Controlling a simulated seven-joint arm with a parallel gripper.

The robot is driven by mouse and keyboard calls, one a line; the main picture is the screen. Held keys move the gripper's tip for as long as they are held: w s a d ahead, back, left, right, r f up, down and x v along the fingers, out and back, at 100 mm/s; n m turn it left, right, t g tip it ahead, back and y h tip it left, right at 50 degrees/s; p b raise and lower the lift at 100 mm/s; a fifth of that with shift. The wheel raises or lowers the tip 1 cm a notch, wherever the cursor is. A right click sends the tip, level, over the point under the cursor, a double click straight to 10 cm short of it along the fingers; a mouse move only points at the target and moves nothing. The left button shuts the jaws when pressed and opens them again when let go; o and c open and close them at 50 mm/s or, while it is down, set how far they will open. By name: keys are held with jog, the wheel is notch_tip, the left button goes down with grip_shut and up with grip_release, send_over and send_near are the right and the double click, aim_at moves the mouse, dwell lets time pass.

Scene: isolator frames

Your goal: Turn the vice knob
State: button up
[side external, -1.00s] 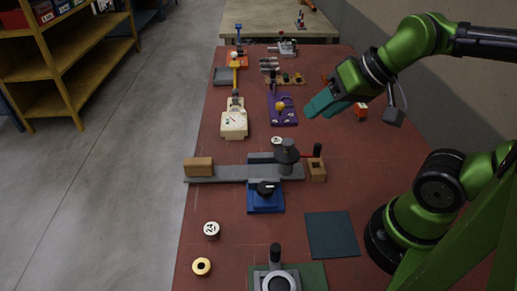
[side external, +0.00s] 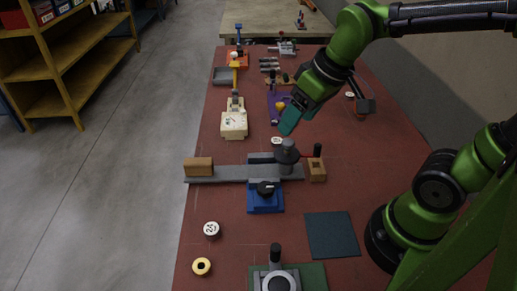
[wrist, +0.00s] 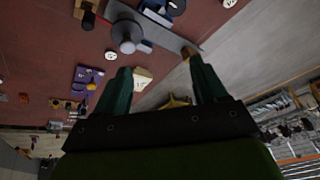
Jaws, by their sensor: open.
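A blue base with a black knob (side external: 265,188) stands in the middle of the red table. Behind it lies a long grey bar (side external: 230,173) with a round dark grey knob (side external: 287,152) on an upright near its right end; this knob also shows in the wrist view (wrist: 128,36). I cannot tell for sure which of these is the vice knob. My gripper (side external: 289,122) is above the table, beyond the grey knob and apart from it. In the wrist view its two teal fingers (wrist: 158,63) are spread, with nothing held between them.
A wooden block (side external: 199,166) sits on the bar's left end, and a wooden block with a hole (side external: 317,170) is at its right. A cream scale (side external: 234,122) and a purple fixture (side external: 273,108) stand near my gripper.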

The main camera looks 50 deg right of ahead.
aim_at(265, 187)
jog(key=w+a+n+g+h, duration=0.1)
jog(key=w+a+n+g, duration=0.15)
jog(key=n, duration=0.55)
jog(key=w+a+n+g, duration=0.15)
jog(key=a+n, duration=0.25)
jog(key=n, duration=0.4)
jog(key=shift+n, duration=0.4)
jog(key=f, duration=1.7)
jog(key=shift+s+d, duration=0.1)
jog(key=shift+s, duration=0.3)
jog(key=shift+r, duration=0.1)
jog(key=shift+c, duration=0.4)
jog(key=c, duration=1)
